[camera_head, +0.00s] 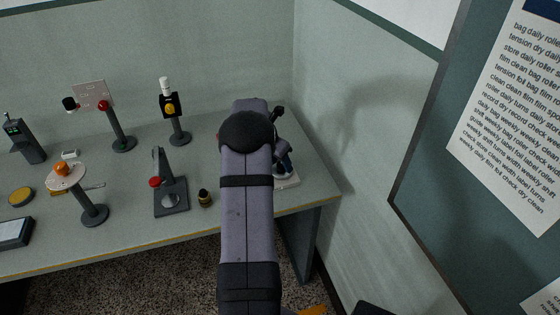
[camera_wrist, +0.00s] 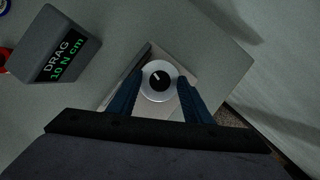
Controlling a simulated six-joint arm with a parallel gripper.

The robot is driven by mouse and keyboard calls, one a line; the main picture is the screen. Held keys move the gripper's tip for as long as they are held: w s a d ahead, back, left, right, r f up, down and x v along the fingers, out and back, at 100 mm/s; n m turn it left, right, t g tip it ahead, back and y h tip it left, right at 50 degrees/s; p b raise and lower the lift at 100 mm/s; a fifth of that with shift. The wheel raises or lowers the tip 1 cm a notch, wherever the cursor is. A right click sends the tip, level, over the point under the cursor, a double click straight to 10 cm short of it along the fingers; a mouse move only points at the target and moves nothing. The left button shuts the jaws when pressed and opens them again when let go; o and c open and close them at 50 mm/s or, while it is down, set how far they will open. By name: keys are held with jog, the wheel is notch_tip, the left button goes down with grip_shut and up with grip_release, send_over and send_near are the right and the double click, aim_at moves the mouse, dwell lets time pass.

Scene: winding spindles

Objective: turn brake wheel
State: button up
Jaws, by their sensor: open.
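The brake wheel (camera_wrist: 158,84) is a silver disc with a black centre and a white mark, in the middle of the wrist view. It sits over a pale square plate (camera_wrist: 112,97). My gripper (camera_wrist: 161,77) is open, with one blue finger on the left and one on the right of the wheel. Whether the fingers touch its rim I cannot tell. In the head view my gripper (camera_head: 284,166) is low over the pale plate (camera_head: 289,183) at the table's right end. My arm hides the wheel there.
A grey display box (camera_wrist: 56,48) reading "DRAG 10 N cm" stands at the upper left of the wrist view. In the head view a small dark bottle (camera_head: 204,199) and a black stand (camera_head: 171,197) are left of my arm. The table's right edge is close to the plate.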

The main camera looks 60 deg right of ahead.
jog(key=c, duration=1.1)
jog(key=shift+o, duration=0.2)
jog(key=shift+m, duration=0.4)
jog(key=m+p, duration=0.1)
jog(key=m, duration=0.1)
jog(key=m+g+y+p, duration=0.1)
jog(key=m, duration=0.1)
jog(key=shift+w+d+m+g+p, duration=0.1)
jog(key=shift+w+m+g+p, duration=0.1)
jog(key=shift+m+g+p, duration=0.1)
jog(key=m+g+y, duration=0.1)
jog(key=m, duration=0.3)
jog(key=shift+d+p, duration=0.1)
jog(key=shift+p, duration=0.25)
jog(key=shift+m+y, duration=0.4)
jog(key=shift+m, duration=0.3)
jog(key=o, duration=1.1)
jog(key=shift+c, duration=0.2)
